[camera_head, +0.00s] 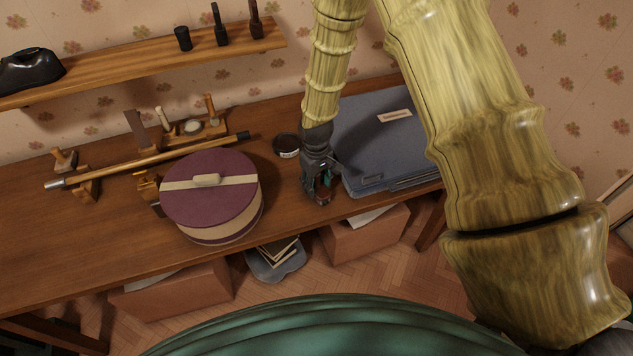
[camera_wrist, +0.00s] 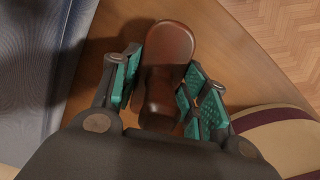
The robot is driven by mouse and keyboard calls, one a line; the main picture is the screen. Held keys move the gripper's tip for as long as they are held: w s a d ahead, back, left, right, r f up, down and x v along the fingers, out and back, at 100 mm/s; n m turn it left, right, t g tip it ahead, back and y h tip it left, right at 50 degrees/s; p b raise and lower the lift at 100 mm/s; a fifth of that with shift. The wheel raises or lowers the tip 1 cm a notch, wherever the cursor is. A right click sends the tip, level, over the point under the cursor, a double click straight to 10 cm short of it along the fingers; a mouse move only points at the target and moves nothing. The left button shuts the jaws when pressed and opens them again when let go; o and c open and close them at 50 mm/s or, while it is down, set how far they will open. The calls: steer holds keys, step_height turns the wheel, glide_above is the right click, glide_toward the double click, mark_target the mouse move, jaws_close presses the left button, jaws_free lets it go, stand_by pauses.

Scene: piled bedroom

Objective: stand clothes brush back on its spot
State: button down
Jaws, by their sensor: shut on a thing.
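My gripper (camera_head: 318,182) points down over the front part of the desk, between the round box and the blue case. Its teal-padded fingers are shut on a smooth reddish-brown thing with a rounded end, which I take to be the clothes brush (camera_wrist: 170,45). In the head view only a small brown part of the brush (camera_head: 323,196) shows below the fingers. I cannot tell whether it touches the desk. Its bristles are not visible.
The desk (camera_head: 95,240) holds a maroon round box (camera_head: 212,211), a blue case (camera_head: 375,150), a dark round tin (camera_head: 286,145), a cane (camera_head: 120,170) and wooden stands. A wall shelf (camera_head: 140,65) bears a black shoe (camera_head: 30,70) and several dark upright items.

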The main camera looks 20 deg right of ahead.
steer(key=shift+f, duration=0.45)
steer(key=c, duration=0.7)
jaws_free()
steer(key=shift+r+p, duration=2.2)
steer(key=shift+r, duration=1.85)
